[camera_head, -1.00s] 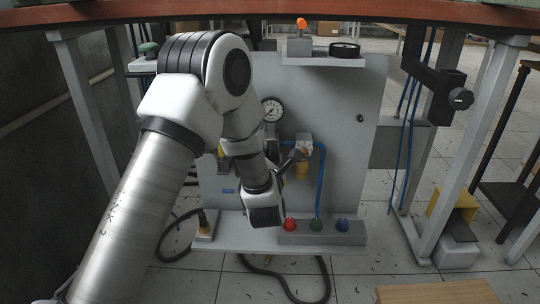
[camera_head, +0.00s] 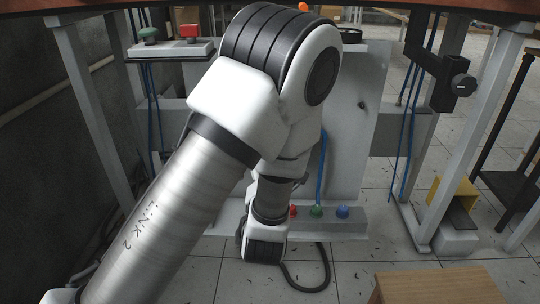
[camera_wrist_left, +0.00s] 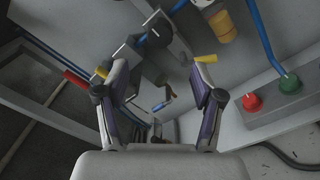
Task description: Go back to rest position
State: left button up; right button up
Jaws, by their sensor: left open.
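My left arm comes in from the left in the head view and covers much of the middle of the pneumatic panel (camera_head: 352,110). Its wrist (camera_head: 265,240) hangs in front of the panel's lower ledge, and its fingers cannot be seen there. In the left wrist view my left gripper (camera_wrist_left: 160,75) has its two fingers spread wide apart with nothing held between them. Panel fittings show beyond the fingers, apart from them as far as I can tell. My right gripper is in neither view.
Red (camera_head: 293,210), green (camera_head: 316,211) and blue (camera_head: 342,211) buttons sit on a grey box right of my wrist. A shelf at upper left carries a green button (camera_head: 148,34) and a red one (camera_head: 190,31). A wooden box (camera_head: 435,284) stands at lower right.

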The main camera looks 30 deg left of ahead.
pick_arm(q)
jog(key=shift+s+d, duration=0.1)
jog(key=shift+s, duration=0.1)
dwell(0.3)
jog(key=s+d+f+m+g+h+p, duration=0.1)
jog(key=s+f+m+g+h+p, duration=0.3)
jog(key=s+f, duration=0.45)
jog(key=s+d+f+m+g+h+p, duration=0.15)
jog(key=s+f+m+g+p, duration=0.4)
jog(key=f, duration=0.65)
jog(key=s+d+f+m+g+h+p, duration=0.1)
jog(key=s+d+f+m+g+h, duration=0.15)
jog(key=s+m, duration=0.6)
jog(key=s+d+f+m+g+h, duration=0.2)
jog(key=s+d+f+m+g, duration=0.15)
jog(key=m, duration=1.05)
notch_tip(320, 180, up, 39)
jog(key=m+p, duration=0.1)
jog(key=p, duration=3.7)
jog(key=shift+s+a, duration=0.3)
jog(key=shift+a, duration=0.15)
